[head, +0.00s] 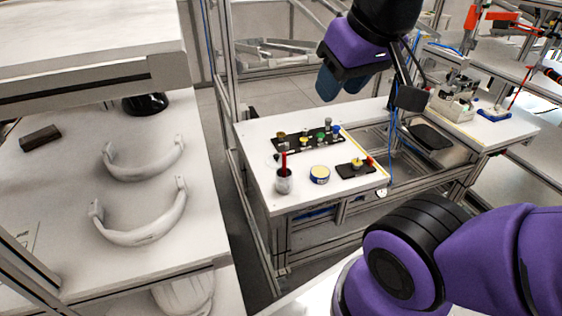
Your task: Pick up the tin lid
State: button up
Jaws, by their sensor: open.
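A small round tin with a pale yellow top and a blue side band (319,175) stands near the front edge of the white worktable (254,165). Its pale top looks like the tin lid, but at this size I cannot tell lid from tin. My gripper (341,92) is above the back part of the table, with its fingers hanging down. It is open, with nothing visible between the fingers, and well apart from the tin.
A cup with a red-handled tool (283,180) stands left of the tin. A dark tray with small coloured parts (307,141) lies behind it, and a small black plate (355,170) lies to the right. White helmet shell pieces (143,225) lie on the left table.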

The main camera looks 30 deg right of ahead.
aim_at(274, 160)
jog(key=l+z, duration=0.1)
jog(key=l, duration=0.2)
jog(key=i+l+z, duration=0.3)
jog(key=i+l, duration=0.2)
jog(key=i, duration=0.15)
